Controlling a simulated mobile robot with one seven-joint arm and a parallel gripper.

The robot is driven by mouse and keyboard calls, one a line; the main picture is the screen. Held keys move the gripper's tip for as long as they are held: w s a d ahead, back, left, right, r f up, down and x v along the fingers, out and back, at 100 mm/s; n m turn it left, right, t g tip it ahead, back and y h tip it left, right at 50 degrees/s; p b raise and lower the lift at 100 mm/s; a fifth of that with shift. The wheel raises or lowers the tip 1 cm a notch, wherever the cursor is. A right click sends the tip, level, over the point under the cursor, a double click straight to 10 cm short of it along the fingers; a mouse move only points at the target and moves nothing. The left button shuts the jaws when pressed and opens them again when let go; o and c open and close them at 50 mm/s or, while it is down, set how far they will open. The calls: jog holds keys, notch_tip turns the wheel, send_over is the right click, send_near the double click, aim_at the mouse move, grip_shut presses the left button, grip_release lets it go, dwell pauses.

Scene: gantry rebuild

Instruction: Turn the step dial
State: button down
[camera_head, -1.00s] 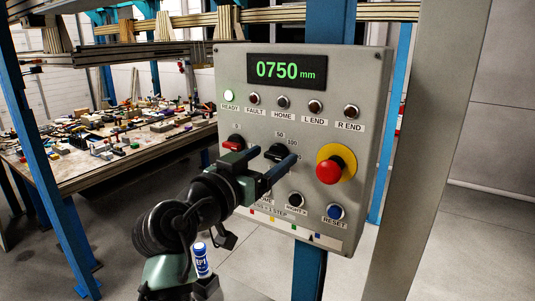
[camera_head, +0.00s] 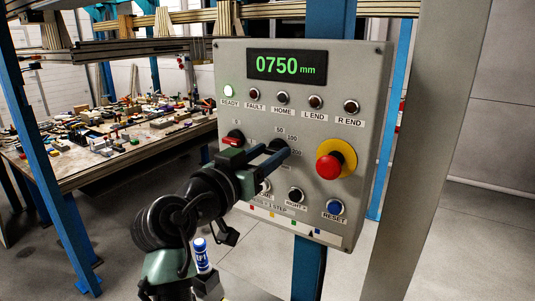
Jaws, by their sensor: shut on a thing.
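The grey control panel (camera_head: 235,75) faces me, with a green 0750 mm display (camera_head: 286,67). The black step dial (camera_head: 278,145) sits mid-panel, with the labels 50 and 100 beside it and another number partly hidden at its right. My gripper (camera_head: 277,153) reaches in from the lower left, with its fingers closed on the dial's knob. The fingers cover much of the dial, so its pointer setting cannot be read.
A red knob (camera_head: 233,139) is left of my gripper. A red mushroom button (camera_head: 329,167) on a yellow ring is close at its right. Push buttons (camera_head: 296,195) and a blue reset button (camera_head: 334,207) are below. A cluttered table (camera_head: 95,170) stands behind at left.

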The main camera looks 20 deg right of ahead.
jog(key=n, duration=0.3)
jog(key=shift+n, duration=0.4)
jog(key=n+p, duration=0.1)
jog(key=n, duration=0.3)
jog(key=shift+w+a+n+p, duration=0.1)
jog(key=shift+n+p, duration=0.2)
jog(key=shift+p, duration=0.05)
jog(key=n+p, duration=0.2)
jog(key=n, duration=0.2)
jog(key=shift+n, duration=0.3)
jog(key=shift+f+n+p, duration=0.2)
jog(key=shift+n+p, duration=1.1)
jog(key=shift+n, duration=0.8)
jog(key=shift+c, duration=1.6)
grip_release()
jog(key=shift+a, duration=0.1)
